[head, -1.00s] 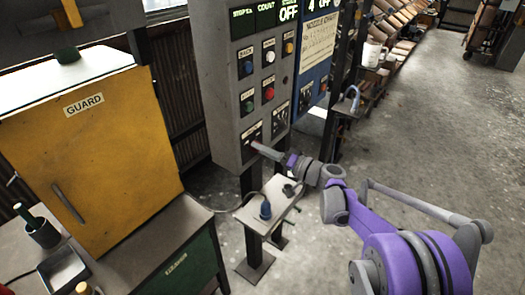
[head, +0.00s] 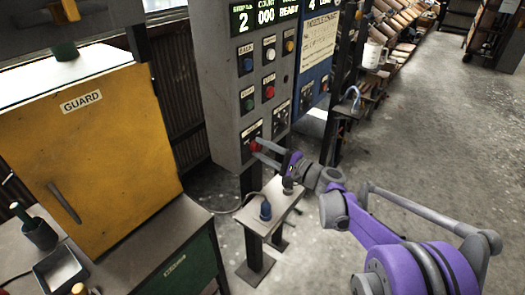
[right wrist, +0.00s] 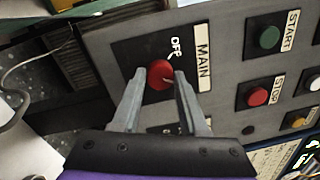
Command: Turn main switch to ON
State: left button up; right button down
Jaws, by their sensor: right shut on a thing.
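The main switch (head: 253,145) is a red round knob low on the grey control panel (head: 219,105). In the right wrist view the knob (right wrist: 159,75) sits on a black plate beside a MAIN label (right wrist: 203,65). OFF is printed next to it. The knob's face has a short pale mark. My right gripper (head: 257,148) has one finger on either side of the knob and is shut on it; its fingers (right wrist: 160,82) also show in the right wrist view. The display (head: 264,17) is lit with 2, 000 and a word like READY. My left gripper is out of view.
A green START button (right wrist: 269,38) and a red STOP button (right wrist: 257,96) are close to the switch. A small stand (head: 262,222) with a blue plug is below the panel. A yellow GUARD cabinet (head: 95,165) stands at the left. The floor on the right is open.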

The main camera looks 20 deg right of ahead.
jog(key=shift+m, duration=1.6)
jog(key=shift+c, duration=2.2)
grip_release()
jog(key=b+v, duration=0.1)
jog(key=v, duration=0.9)
jog(key=shift+s, duration=0.45)
jog(key=shift+d, duration=0.15)
